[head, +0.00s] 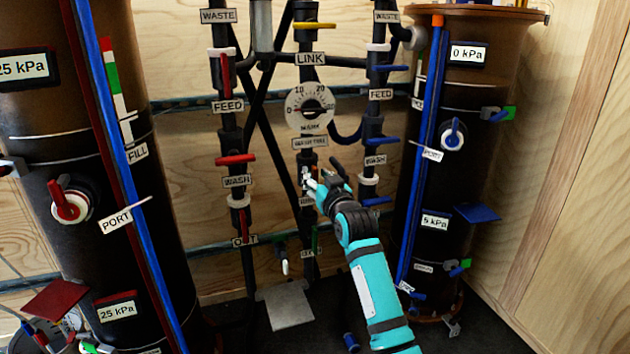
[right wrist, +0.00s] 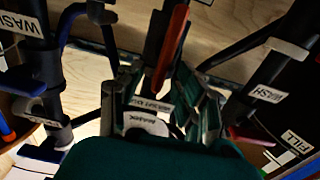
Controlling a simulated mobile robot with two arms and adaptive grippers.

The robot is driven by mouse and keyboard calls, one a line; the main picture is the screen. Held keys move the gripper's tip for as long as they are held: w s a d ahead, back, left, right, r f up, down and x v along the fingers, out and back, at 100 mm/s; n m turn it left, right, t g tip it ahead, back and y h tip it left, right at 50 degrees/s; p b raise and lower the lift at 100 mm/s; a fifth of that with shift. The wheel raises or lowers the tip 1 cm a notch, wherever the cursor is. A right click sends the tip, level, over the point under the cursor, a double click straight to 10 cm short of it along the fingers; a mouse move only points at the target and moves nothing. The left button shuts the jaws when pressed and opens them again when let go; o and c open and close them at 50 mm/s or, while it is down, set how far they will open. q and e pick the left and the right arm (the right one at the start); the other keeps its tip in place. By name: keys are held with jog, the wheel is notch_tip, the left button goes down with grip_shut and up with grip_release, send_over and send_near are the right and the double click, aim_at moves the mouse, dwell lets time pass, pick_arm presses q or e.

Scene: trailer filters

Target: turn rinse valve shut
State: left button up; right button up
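My right gripper (head: 318,185) reaches up from the lower right to the middle pipe, just below the round gauge. In the right wrist view its fingers (right wrist: 163,105) are apart, with a red lever (right wrist: 171,45) showing between and beyond them. Whether a finger touches the lever, I cannot tell. I cannot read a rinse label; a label (head: 306,201) beside the gripper is partly hidden. The valve there is mostly covered by the gripper in the head view. My left gripper is not in view.
The gauge (head: 310,107) sits above the gripper. A red wash lever (head: 235,160) is on the left pipe and a blue one (head: 376,141) on the right pipe. Large dark tanks (head: 115,250) and (head: 430,190) stand on both sides. A grey plate (head: 287,305) lies below.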

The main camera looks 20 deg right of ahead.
jog(key=shift+w, duration=0.95)
grip_shut()
